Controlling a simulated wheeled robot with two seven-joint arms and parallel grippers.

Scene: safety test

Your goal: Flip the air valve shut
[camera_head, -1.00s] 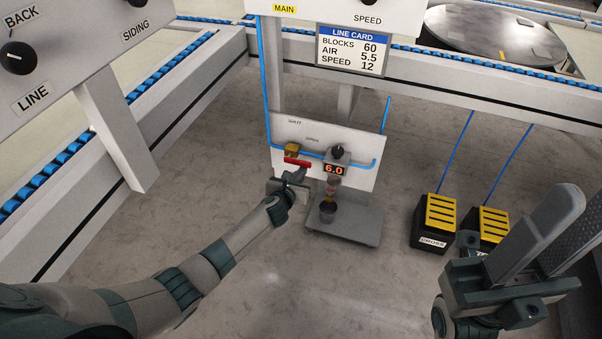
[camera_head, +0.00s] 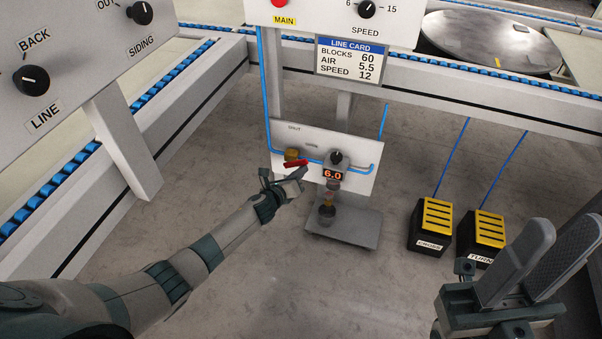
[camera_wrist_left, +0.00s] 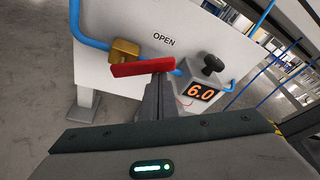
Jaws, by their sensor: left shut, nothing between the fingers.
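The air valve has a brass body (camera_head: 291,154) and a red handle (camera_head: 296,163) on a white panel (camera_head: 345,150) with a blue pipe. The handle also shows in the left wrist view (camera_wrist_left: 143,68), tilted relative to the pipe and to the left below the word OPEN. The upper mark on the panel is too small to read surely. My left gripper (camera_head: 302,172) is shut and empty, its fingertips (camera_wrist_left: 160,82) just under the handle's right end; I cannot tell whether they touch. My right gripper (camera_head: 570,232) is open and empty at the lower right, away from the valve.
A gauge (camera_head: 333,175) reading 6.0, with a black knob (camera_head: 336,157), sits right of the valve. A grey base plate (camera_head: 355,230) lies below. Two black-yellow pedals (camera_head: 433,225) stand right. A line card (camera_head: 351,60) reads AIR 5.5.

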